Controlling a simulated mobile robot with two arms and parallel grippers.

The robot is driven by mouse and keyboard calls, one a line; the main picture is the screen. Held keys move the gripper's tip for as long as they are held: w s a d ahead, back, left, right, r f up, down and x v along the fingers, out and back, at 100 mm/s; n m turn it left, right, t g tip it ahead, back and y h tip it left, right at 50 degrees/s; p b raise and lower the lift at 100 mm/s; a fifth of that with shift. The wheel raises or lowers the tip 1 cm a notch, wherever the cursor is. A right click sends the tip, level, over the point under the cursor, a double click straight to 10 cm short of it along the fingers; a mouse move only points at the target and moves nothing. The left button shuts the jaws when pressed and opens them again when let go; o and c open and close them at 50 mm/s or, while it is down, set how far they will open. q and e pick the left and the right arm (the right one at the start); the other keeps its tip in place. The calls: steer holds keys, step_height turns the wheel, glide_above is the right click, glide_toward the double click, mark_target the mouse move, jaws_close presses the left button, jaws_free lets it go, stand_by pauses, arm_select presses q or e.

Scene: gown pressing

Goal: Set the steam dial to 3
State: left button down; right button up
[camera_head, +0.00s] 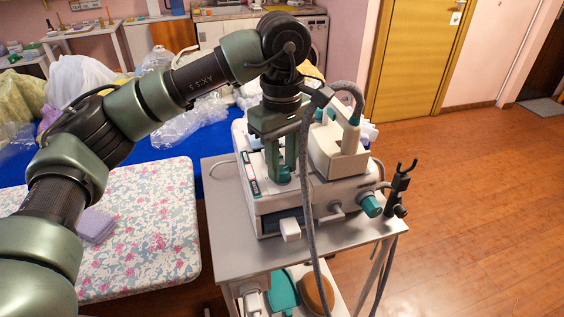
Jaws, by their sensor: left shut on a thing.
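The steam station (262,197), a white and grey unit with teal parts, stands on a grey cart. My left gripper (284,172) comes down from above onto the top of its left part. It is shut on a small teal dial (284,179), mostly hidden between and behind the fingers. I take this to be the steam dial; its marks and setting cannot be read from here. Another teal knob (371,205) sticks out at the station's front right, apart from the gripper. My right gripper is not in view.
A grey hose (307,190) hangs in front of the station, close to my left gripper. A white iron-like head (338,150) sits to its right, and a black holder (400,185) stands at the cart's right edge. A flowered ironing board (150,235) lies left.

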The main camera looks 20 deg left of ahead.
mark_target(282, 169)
arm_select(q)
steer(key=c, duration=1.1)
jaws_free()
steer(key=shift+r, duration=0.1)
step_height(282, 169, up, 8)
steer(key=shift+f, duration=0.15)
